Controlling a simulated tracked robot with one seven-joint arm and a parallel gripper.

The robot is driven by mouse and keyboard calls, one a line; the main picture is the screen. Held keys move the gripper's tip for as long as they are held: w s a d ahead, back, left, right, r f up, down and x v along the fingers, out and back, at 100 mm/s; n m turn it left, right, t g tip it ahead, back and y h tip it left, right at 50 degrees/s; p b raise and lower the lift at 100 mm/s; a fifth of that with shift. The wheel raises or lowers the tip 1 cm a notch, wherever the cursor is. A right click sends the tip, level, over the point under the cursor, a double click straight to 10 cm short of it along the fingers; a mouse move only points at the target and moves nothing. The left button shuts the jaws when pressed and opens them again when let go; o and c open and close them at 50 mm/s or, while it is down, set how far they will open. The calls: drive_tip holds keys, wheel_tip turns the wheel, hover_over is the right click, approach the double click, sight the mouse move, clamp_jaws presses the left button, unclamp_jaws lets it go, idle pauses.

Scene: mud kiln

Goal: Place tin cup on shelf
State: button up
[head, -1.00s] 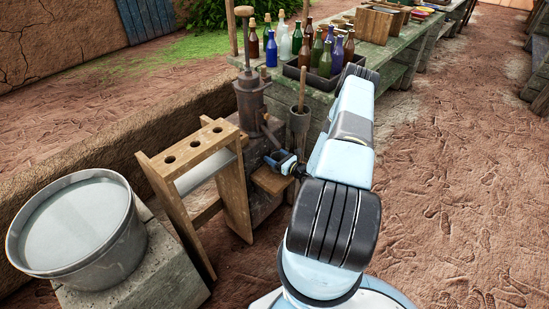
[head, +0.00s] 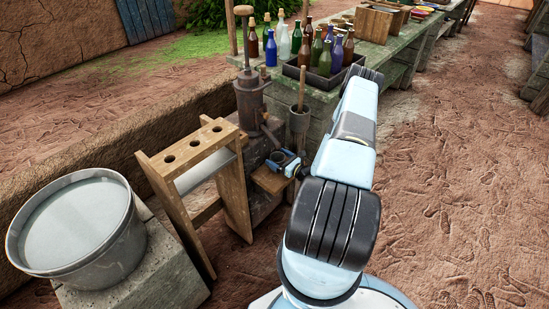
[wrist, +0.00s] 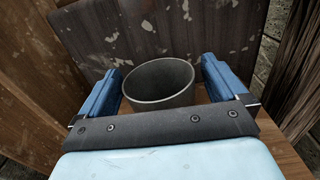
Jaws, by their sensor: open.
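The grey tin cup (wrist: 158,84) stands upright on a small wooden shelf (head: 270,181), its open mouth up. My gripper (wrist: 161,66) is open, with one blue finger on each side of the cup and a visible gap at both sides. In the head view, my gripper (head: 282,160) is low over the shelf, and the cup (head: 279,157) shows only as a small dark shape between the fingers. The shelf's wood (wrist: 285,152) also shows at the lower right of the wrist view. The cup's lower front is hidden by my gripper's body.
A rusty pump (head: 249,100) rises behind the shelf, with a tall pot holding a stick (head: 299,120) beside it. A wooden rack with holes (head: 194,148) stands to the left, then a water-filled tub (head: 112,252). Bottles in a tray (head: 318,82) stand on the bench beyond.

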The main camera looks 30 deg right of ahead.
drive_tip(key=v, duration=1)
drive_tip(key=w+a+r+n+g+y, duration=0.3)
drive_tip(key=r+n+y, duration=0.15)
drive_tip(key=r, duration=0.45)
drive_tip(key=w+a+r+n+g+y, duration=0.25)
drive_tip(key=a+r+n, duration=0.2)
drive_tip(key=r, duration=0.45)
drive_tip(key=s+a+r+n+g, duration=0.2)
drive_tip(key=a+r+n+g, duration=0.3)
drive_tip(key=r, duration=0.4)
drive_tip(key=s+a+r+n+g, duration=0.2)
drive_tip(key=a+r+n+g, duration=0.25)
drive_tip(key=r, duration=0.55)
drive_tip(key=s+a+r+n+t+h, duration=0.1)
drive_tip(key=s+r+n+h, duration=0.3)
drive_tip(key=s+r, duration=0.4)
drive_tip(key=s+a+r+n+t+h, duration=0.1)
drive_tip(key=s+a+r+n+h, duration=0.3)
drive_tip(key=s+r, duration=0.4)
drive_tip(key=s+a+r+n+t+h, duration=0.1)
drive_tip(key=s+a+r+n+h, duration=0.2)
drive_tip(key=s+r+n+h, duration=0.2)
drive_tip(key=s+r+n, duration=0.1)
drive_tip(key=s+r, duration=0.2)
drive_tip(key=shift+s+a+r+t, duration=0.15)
drive_tip(key=shift+s+r+t, duration=0.05)
drive_tip(key=shift+s+t, duration=0.15)
